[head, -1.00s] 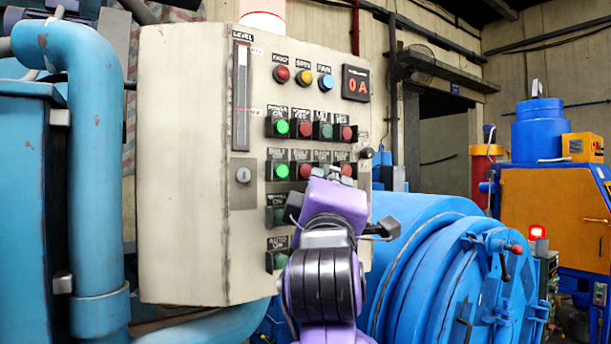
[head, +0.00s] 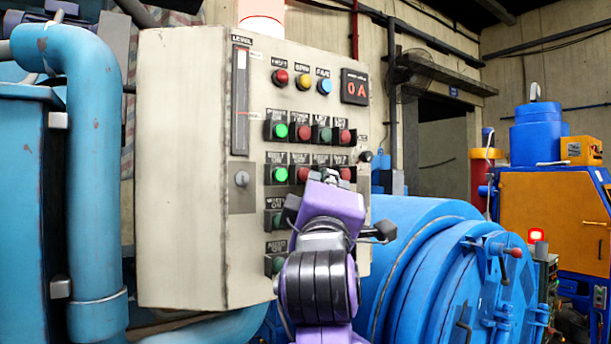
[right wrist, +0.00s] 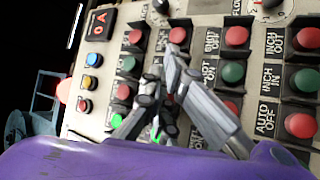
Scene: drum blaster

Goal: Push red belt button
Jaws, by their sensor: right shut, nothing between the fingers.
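A beige control panel (head: 190,180) carries rows of labelled red and green buttons. In the head view, the second button row has a lit green button (head: 280,174), a red button (head: 303,175) and another red button (head: 345,173). The labels are too blurred to tell surely which is the belt button. My right gripper (head: 326,176) is shut and empty, in front of this row, between the two red buttons. In the right wrist view, its closed fingers (right wrist: 170,75) lie over the panel and hide some buttons; contact cannot be told. My left gripper is out of view.
Red, yellow and blue lamps (head: 304,82) and a red display (head: 355,86) sit higher on the panel. A thick blue pipe (head: 95,180) stands at the left. A large blue drum (head: 420,270) lies to the right, close to my right arm.

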